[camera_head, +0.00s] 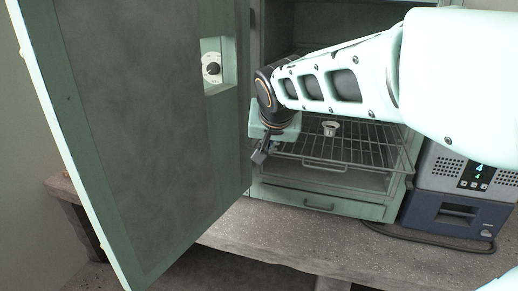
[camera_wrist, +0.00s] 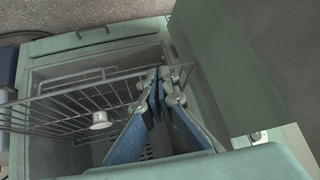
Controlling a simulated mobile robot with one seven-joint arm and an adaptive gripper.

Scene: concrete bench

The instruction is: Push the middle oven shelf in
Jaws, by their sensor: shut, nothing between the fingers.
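The oven (camera_head: 388,211) stands on the bench with its front open. A wire shelf (camera_head: 352,151) lies level in it, its front edge with a looped handle sticking out at the opening. It also shows in the wrist view (camera_wrist: 60,104). Only this one shelf is clearly seen; my arm hides much of the upper interior. My gripper (camera_head: 260,156) is shut and empty at the shelf's front left corner. In the wrist view its closed fingers (camera_wrist: 160,78) overlap the shelf's end; I cannot tell whether they touch it.
A small white round object (camera_head: 330,128) sits on the shelf. The open door (camera_head: 150,130) stands close on the left. A drawer (camera_head: 320,202) is below the shelf. A blue-grey device with a display (camera_head: 462,190) and a dark cable stand right. The bench front (camera_head: 270,235) is clear.

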